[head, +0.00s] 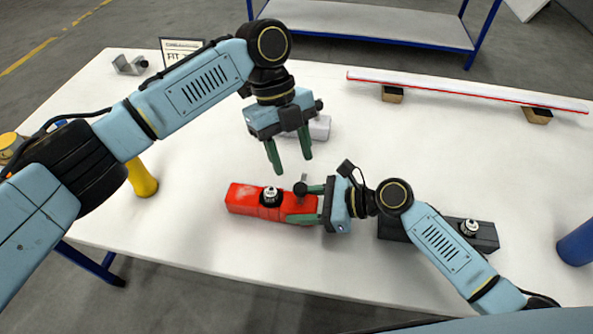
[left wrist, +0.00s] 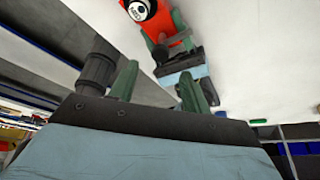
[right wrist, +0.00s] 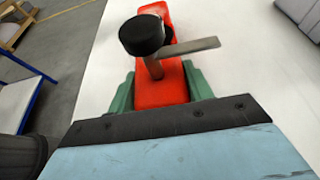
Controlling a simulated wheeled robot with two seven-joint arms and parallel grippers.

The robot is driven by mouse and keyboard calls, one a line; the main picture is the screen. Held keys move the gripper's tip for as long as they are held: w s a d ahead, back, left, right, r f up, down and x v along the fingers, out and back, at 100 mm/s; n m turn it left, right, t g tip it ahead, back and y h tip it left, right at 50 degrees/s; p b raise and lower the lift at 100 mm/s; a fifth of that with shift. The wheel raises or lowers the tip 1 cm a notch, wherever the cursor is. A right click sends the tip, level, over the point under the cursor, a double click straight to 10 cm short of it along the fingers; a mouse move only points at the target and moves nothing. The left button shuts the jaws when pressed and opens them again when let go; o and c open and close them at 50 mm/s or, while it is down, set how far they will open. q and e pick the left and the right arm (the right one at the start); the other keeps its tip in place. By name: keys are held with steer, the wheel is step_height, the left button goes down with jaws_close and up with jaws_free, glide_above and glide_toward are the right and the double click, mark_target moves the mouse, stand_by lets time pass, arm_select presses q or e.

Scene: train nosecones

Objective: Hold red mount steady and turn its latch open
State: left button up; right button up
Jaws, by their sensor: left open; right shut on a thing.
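The red mount (head: 243,198) lies on the white table in the head view, with a round black-and-white cap on top, also seen in the left wrist view (left wrist: 180,44). My right gripper (head: 299,204) is shut across the right end of the red mount. In the right wrist view its green fingers (right wrist: 160,88) flank the red body. The latch, a black round knob (right wrist: 142,35) on a post with a flat grey lever (right wrist: 190,46), stands above that end. My left gripper (head: 291,164) is open and empty, pointing down above and behind the mount, apart from it.
A black mount (head: 485,236) lies right, partly behind my right arm. A pale grey block (head: 320,127) sits behind my left gripper. A yellow cylinder (head: 141,178) stands left, a blue one (head: 577,243) right. A red-striped rail (head: 470,91) lies at the back.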

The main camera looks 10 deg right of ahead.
arm_select(q)
steer(key=v, duration=0.6)
steer(key=shift+r, duration=0.1)
arm_select(e)
steer(key=o, duration=1.2)
steer(key=shift+c, duration=0.2)
